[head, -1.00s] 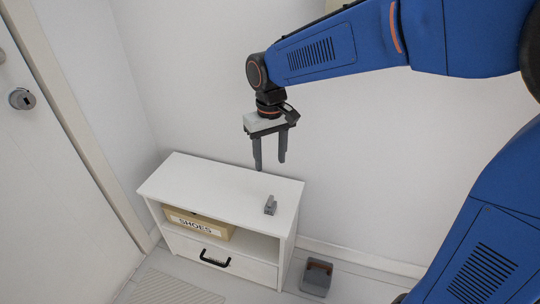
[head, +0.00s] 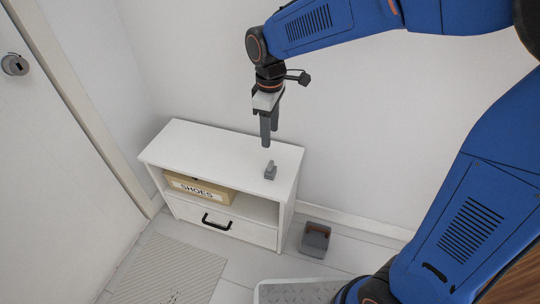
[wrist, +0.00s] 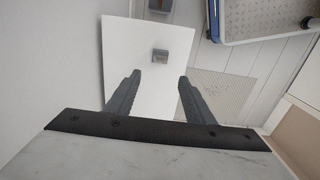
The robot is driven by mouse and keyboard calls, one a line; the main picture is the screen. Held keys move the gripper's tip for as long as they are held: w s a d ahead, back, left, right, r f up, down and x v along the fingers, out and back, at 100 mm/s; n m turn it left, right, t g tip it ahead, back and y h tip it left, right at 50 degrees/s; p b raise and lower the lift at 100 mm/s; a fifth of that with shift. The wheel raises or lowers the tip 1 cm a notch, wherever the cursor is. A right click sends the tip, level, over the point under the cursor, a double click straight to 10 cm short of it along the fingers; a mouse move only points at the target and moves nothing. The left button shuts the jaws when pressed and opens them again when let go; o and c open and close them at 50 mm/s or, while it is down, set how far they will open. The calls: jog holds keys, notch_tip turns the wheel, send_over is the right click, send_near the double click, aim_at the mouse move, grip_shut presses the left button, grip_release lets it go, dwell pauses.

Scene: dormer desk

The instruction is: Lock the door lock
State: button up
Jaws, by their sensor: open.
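The door lock (head: 15,64) is a round grey metal fitting on the white door at the far left of the head view. A small grey block-like piece (head: 270,171) stands on the right part of the white cabinet's top. It also shows in the wrist view (wrist: 173,57), ahead of and between the fingers. I cannot tell whether it is a key. My gripper (head: 269,138) points down above the cabinet top, just above the grey piece and apart from it. Its two fingers are open and empty, also in the wrist view (wrist: 158,78). It is far from the lock.
The white cabinet (head: 205,145) stands against the wall, with a box labelled SHOES (head: 200,189) on its shelf and a black-handled drawer (head: 220,226). A grey bin-like object (head: 315,240) stands on the floor at its right. A striped mat (head: 165,270) lies in front.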

aim_at(270, 162)
notch_tip(270, 162, down, 13)
jog(key=shift+r, duration=0.1)
dwell(0.4)
jog(key=c, duration=1.1)
